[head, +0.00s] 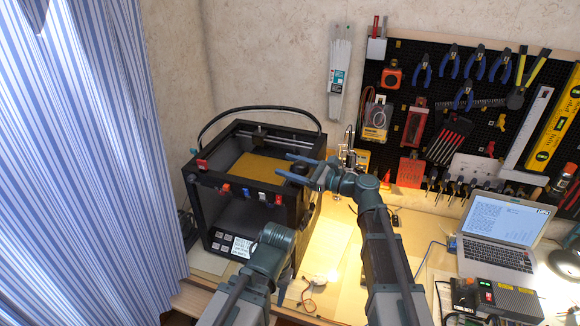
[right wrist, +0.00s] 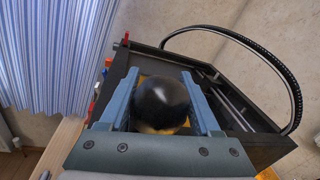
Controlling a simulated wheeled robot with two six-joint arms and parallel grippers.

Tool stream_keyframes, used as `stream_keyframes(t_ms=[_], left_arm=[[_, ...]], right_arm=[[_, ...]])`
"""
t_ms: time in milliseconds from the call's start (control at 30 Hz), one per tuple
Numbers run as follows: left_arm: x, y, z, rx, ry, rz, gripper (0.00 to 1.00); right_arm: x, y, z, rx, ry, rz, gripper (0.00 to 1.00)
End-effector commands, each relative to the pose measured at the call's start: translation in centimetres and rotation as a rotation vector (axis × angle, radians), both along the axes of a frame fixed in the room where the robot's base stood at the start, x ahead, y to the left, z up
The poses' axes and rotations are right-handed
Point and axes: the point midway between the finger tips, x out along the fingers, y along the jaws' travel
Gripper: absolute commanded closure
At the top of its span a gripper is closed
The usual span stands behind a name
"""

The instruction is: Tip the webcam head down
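The webcam head shows as a glossy black ball (right wrist: 161,102) between the fingers in the right wrist view. In the head view its dark top (head: 299,168) shows at the right edge of the 3D printer. My right gripper (head: 286,165) is open, with one blue-grey finger on each side of the ball; in the wrist view (right wrist: 160,90) the fingers look apart from it. The webcam's mount and lens cannot be made out. My left arm reaches in low in front of the printer, but its fingers do not show.
The black 3D printer (head: 230,195) stands below and left of the right gripper, with a cable arching over its top. A tool pegboard (head: 480,120) hangs at the right. A laptop (head: 497,240) and a black power box (head: 505,297) stand on the bench. A striped curtain (head: 80,170) is at the left.

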Motion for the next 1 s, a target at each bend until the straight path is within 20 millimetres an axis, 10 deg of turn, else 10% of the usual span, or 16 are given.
stream_keyframes(t_ms=[200,1000], left_arm=[[0.0,0.0,0.0,0.0,0.0,0.0,0.5],[0.0,0.0,7.4,-0.001,0.0,0.006,0.5]], right_arm=[[0.0,0.0,0.0,0.0,0.0,0.0,0.91],[0.3,0.9,-0.9,-0.375,0.123,0.001,0.92]])
